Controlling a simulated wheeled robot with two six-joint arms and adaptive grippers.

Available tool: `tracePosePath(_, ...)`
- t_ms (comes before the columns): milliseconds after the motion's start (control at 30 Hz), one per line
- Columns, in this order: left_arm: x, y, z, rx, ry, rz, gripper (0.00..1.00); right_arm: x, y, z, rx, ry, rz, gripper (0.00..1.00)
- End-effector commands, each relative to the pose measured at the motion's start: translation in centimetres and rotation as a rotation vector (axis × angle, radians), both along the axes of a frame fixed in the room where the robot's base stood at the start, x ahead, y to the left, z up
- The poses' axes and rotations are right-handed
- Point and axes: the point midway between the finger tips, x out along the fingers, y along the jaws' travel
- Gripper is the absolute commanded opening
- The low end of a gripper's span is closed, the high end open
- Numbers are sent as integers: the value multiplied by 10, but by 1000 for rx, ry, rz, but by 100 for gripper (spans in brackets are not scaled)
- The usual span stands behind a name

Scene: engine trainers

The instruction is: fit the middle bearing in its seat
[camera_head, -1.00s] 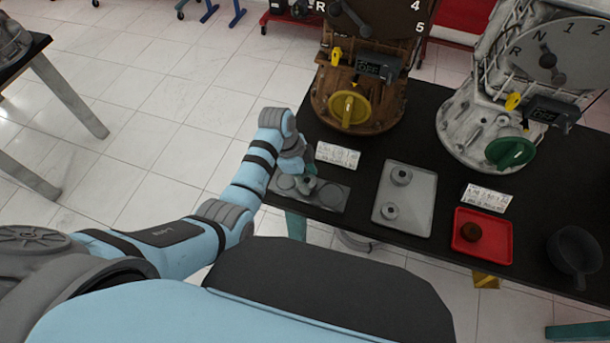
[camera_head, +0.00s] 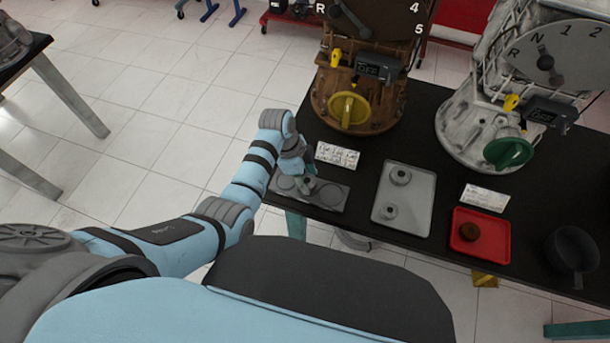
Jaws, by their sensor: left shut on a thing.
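A dark grey seat plate (camera_head: 339,202) with round seats in a row lies at the left end of the black table. My left gripper (camera_head: 307,183) is over the middle of this plate, pointing down. It is shut on a small grey ring-like part, the middle bearing, which is mostly hidden by the fingers. I cannot tell whether the bearing rests in the middle seat or hangs just above it. My right gripper is not in view.
A grey tray (camera_head: 413,219) with two bearings stands right of the plate. Further right are a red tray (camera_head: 497,245) with a brown part and a dark pan (camera_head: 573,250). A brown engine trainer (camera_head: 385,108) and a white one (camera_head: 452,132) stand behind.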

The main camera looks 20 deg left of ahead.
Motion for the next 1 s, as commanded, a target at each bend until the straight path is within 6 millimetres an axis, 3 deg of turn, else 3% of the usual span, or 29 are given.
tracePosePath(1000,0,0,-14,0,0,0,9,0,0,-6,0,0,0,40)
